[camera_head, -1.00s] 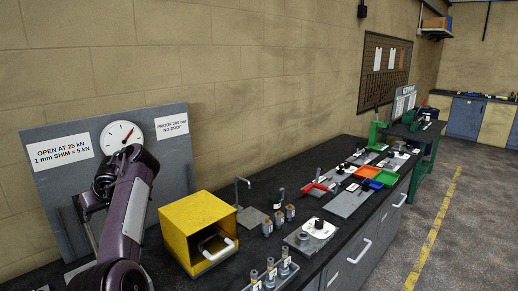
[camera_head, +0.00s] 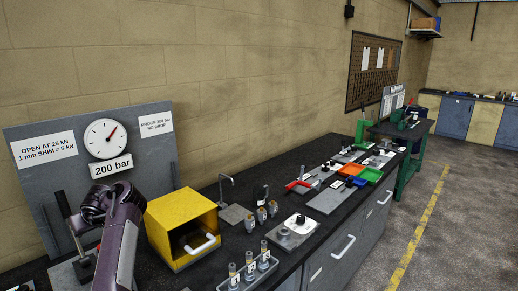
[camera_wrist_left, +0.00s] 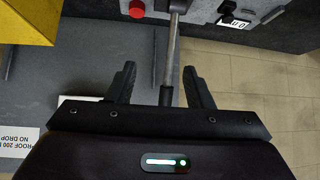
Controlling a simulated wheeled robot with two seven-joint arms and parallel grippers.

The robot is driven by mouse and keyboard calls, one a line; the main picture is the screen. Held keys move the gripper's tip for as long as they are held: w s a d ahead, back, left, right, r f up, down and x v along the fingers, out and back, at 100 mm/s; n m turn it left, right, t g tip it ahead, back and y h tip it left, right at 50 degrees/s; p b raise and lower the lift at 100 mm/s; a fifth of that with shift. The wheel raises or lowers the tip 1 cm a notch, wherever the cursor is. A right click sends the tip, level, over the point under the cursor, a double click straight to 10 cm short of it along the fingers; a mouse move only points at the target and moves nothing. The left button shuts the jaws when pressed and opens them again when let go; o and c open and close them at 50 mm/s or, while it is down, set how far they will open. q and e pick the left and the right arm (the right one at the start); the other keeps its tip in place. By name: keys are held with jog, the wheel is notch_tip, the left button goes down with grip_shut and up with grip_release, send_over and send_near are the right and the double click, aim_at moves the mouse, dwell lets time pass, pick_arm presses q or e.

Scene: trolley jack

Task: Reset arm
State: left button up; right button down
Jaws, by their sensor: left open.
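My left arm (camera_head: 120,235), purple and black, stands at the left of the bench in the head view; its gripper cannot be made out there. In the left wrist view my left gripper (camera_wrist_left: 160,84) is open. A metal lever rod (camera_wrist_left: 172,50) with a dark lower end runs between its two fingers; contact cannot be told. In the head view a lever with a black grip (camera_head: 62,204) leans beside my arm, before the grey board (camera_head: 40,195). My right gripper is not in view.
A yellow box (camera_head: 182,212) with a white handle stands just right of my arm. Right of it are a bent metal stand (camera_head: 228,195), small cylinders and a rack of cylinders (camera_head: 249,270). A red knob (camera_wrist_left: 137,9) shows in the left wrist view. The floor at right is clear.

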pick_arm(q)
jog(key=s+d+f+m+t+h, duration=0.2)
jog(key=s+d+f+m+h, duration=0.45)
jog(key=s+d+f, duration=0.85)
jog(key=s+d+m+g+h, duration=0.1)
jog(key=s+d+m+g, duration=0.4)
jog(key=s+d, duration=1.35)
jog(key=s+a+f+m+b, duration=0.1)
jog(key=s+f+b, duration=0.15)
jog(key=f, duration=1.45)
jog(key=s+a+f+m+b, duration=0.1)
jog(key=f+b, duration=0.3)
jog(key=f, duration=1.3)
jog(key=s+a+f+b, duration=0.1)
jog(key=s+f+b, duration=0.1)
jog(key=s+f, duration=0.8)
jog(key=s+a+f+b, duration=0.2)
jog(key=s+f, duration=0.8)
jog(key=f, duration=0.5)
jog(key=shift+a+f+g+b, duration=0.25)
jog(key=shift+g+b, duration=0.15)
jog(key=shift+b, duration=0.1)
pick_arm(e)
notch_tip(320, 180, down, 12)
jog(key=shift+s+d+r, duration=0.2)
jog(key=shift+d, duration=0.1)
pick_arm(q)
jog(key=shift+s, duration=0.1)
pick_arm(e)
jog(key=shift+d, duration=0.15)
